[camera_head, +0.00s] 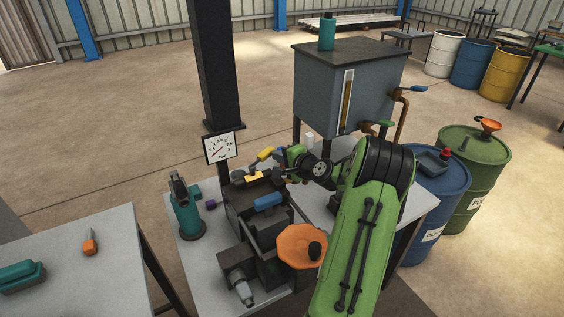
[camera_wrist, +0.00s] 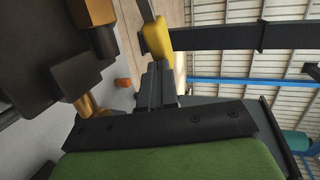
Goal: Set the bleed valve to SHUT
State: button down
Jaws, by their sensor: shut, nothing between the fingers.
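A yellow lever handle (camera_head: 265,154) rises above the top of the dark press block, beside a yellow plate (camera_head: 254,176). It looks like the bleed valve's lever, but I can read no SHUT marking. In the wrist view the yellow handle (camera_wrist: 157,37) sits at the end of a grey bar, just beyond my fingertips. My gripper (camera_wrist: 157,72) is shut and empty. Its tips are very close to the handle's near end; I cannot tell whether they touch. In the head view my gripper (camera_head: 280,164) is small and partly hidden, just right of the handle.
A blue handle (camera_head: 268,201) and an orange handwheel (camera_head: 301,245) are in front on the press. A gauge (camera_head: 220,148) stands behind left, a teal bottle jack (camera_head: 187,212) left. A grey tank (camera_head: 340,90) stands behind. Drums (camera_head: 475,158) stand right.

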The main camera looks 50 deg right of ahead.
jog(key=shift+w+d, duration=0.3)
jog(key=shift+w, duration=0.55)
jog(key=shift+w+p, duration=0.1)
jog(key=shift+p, duration=0.2)
